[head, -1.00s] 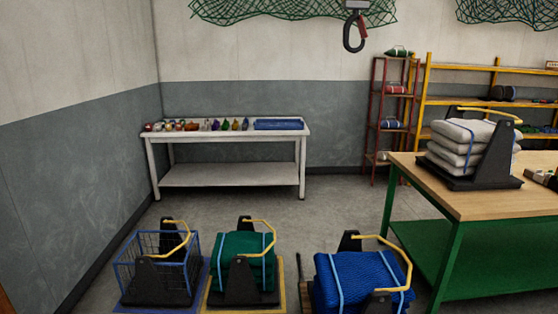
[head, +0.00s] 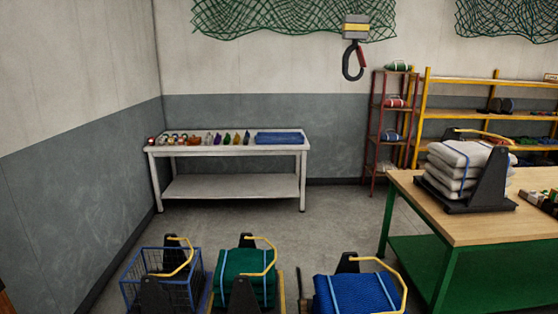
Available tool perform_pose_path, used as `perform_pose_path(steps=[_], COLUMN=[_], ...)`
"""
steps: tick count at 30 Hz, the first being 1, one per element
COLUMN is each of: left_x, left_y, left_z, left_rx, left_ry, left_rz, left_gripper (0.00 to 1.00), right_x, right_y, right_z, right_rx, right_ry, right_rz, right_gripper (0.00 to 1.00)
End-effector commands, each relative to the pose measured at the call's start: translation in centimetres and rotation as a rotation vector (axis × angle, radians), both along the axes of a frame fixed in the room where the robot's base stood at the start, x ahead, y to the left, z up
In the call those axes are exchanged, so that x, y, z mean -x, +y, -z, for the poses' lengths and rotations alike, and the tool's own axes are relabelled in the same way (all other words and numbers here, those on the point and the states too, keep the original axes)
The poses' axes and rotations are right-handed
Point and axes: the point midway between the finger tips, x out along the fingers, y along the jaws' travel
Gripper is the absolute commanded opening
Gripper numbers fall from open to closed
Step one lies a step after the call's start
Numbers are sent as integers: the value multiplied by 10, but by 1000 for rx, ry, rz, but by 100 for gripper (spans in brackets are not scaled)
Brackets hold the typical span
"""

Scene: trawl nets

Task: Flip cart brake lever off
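A thin dark upright piece (head: 300,283) stands on the floor between the green bundle (head: 243,277) and the blue bundle (head: 352,293). I cannot tell whether it is the cart brake lever. The blue bundle sits at the bottom edge, and what carries it is cut off. No cart is clearly recognisable. Neither of my grippers is in view.
A blue wire basket (head: 163,279) with a yellow handle stands at lower left. A green-legged workbench (head: 420,213) with a grey strapped stack (head: 462,165) is at right. A white table (head: 226,147) stands at the back wall. A crane hook (head: 353,62) hangs above. Mid floor is clear.

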Motion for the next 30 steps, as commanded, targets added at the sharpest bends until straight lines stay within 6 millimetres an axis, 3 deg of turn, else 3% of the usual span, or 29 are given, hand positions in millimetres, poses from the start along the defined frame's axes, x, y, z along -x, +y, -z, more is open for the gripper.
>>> perform_pose_path(steps=[8, 12, 15, 30], left_x=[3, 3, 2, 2], left_y=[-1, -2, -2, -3], left_z=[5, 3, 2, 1], left_rx=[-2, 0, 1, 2], left_ry=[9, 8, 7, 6], left_rz=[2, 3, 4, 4], left_gripper=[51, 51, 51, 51], right_x=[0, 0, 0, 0], right_y=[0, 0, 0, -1], right_z=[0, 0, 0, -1], right_rx=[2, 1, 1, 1], right_ry=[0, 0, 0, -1], right_rz=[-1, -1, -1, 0], right_gripper=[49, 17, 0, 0])
